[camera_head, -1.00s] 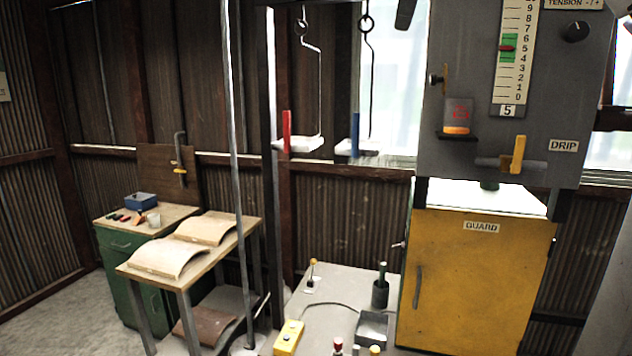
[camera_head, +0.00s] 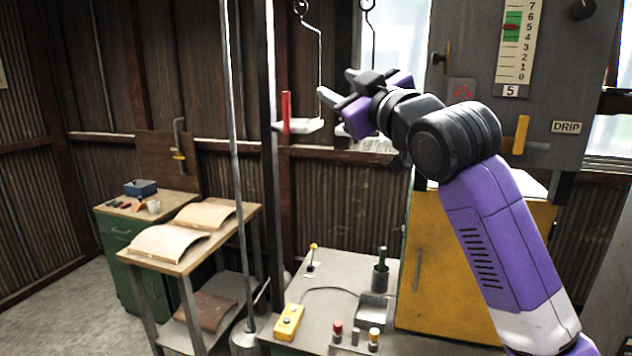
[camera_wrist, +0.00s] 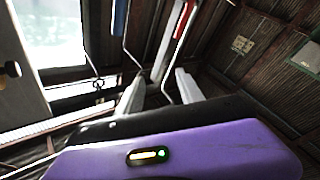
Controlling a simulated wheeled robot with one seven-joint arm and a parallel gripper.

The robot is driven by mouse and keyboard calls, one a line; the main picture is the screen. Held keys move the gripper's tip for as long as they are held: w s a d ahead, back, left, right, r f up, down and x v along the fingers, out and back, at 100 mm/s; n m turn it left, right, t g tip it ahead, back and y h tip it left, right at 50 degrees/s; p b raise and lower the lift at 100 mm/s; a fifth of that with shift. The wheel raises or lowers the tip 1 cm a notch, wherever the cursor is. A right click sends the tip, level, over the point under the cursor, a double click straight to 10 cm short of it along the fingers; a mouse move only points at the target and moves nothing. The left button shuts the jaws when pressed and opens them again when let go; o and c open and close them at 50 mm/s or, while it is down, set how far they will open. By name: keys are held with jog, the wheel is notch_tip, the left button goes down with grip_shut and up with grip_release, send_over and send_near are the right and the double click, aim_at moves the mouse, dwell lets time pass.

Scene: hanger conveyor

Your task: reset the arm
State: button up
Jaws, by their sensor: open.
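My gripper (camera_head: 339,86) is raised in front of the hanging trays in the head view, its two fingers apart and pointing left, with nothing between them. My purple arm rises from the lower right and covers part of the grey machine panel and the yellow cabinet. In the wrist view my gripper's fingers (camera_wrist: 160,90) are also apart and empty. The hanging tray with the red upright (camera_head: 287,108) is just left of and below the fingertips in the picture. The other tray is mostly hidden behind my gripper; a blue upright (camera_wrist: 121,15) shows in the wrist view.
A grey machine panel (camera_head: 548,90) with a scale and a DRIP label stands at right above a yellow guard cabinet (camera_head: 425,265). Below is a bench (camera_head: 340,275) with a yellow button box (camera_head: 289,322) and knobs. A vertical pole (camera_head: 237,180) and dark post stand left of it.

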jog(key=s+d+f+m+t+h+b, duration=0.1)
jog(key=s+d+f+m+h, duration=0.2)
jog(key=s+f, duration=0.5)
jog(key=s+d+f+m+t+h+b, duration=0.1)
jog(key=s+d+f+m+t, duration=0.2)
jog(key=f, duration=1)
jog(key=s+d+f+m+h, duration=0.25)
jog(key=s+f+m, duration=0.35)
jog(key=f, duration=0.4)
jog(key=s+d+f+g+b, duration=0.1)
jog(key=s+d+f+g, duration=0.1)
jog(key=s+f, duration=0.6)
jog(key=s+d+f+g+h+b, duration=0.1)
jog(key=s+f, duration=0.7)
jog(key=s, duration=1)
jog(key=s+d+f+g+h+b, duration=0.1)
jog(key=s+d+f+g, duration=0.3)
jog(key=s+f, duration=0.4)
jog(key=s, duration=0.6)
jog(key=shift+n+g+b, duration=0.3)
jog(key=shift+b, duration=0.1)
